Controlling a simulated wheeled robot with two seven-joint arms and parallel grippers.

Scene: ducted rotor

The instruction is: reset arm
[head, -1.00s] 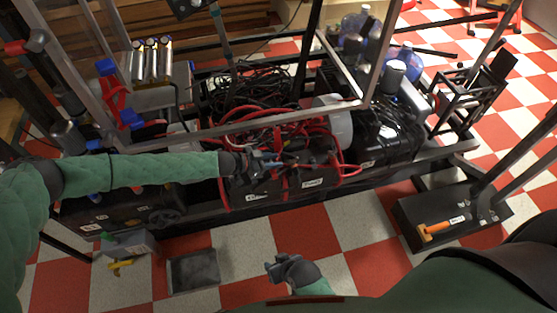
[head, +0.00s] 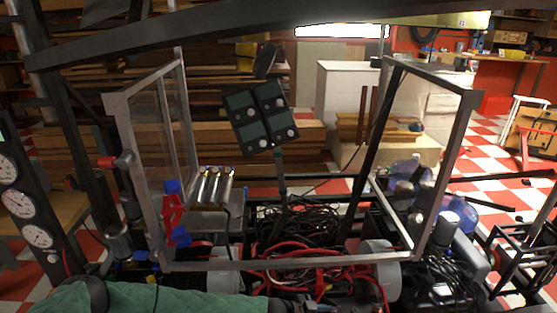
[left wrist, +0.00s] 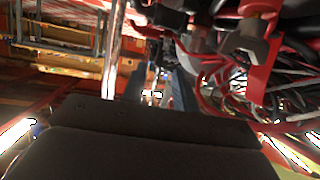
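My left arm in its green sleeve (head: 150,297) lies along the bottom edge of the head view. Its gripper (head: 292,304) is low in that view, partly cut off, in front of the red and black cables (head: 315,270). In the left wrist view two blue-grey fingers of the left gripper (left wrist: 158,88) stand apart with a gap between them and nothing visibly held. Red clamps and cables (left wrist: 260,60) are close on the right of that view. My right gripper is in neither current view.
A grey metal frame (head: 290,264) with clear panels rises around the cable-filled machine. A dark panel with several squares (head: 262,118) stands inside it on a pole. Gauges (head: 20,203) are at the left. Checkered floor (head: 500,215) shows at the right.

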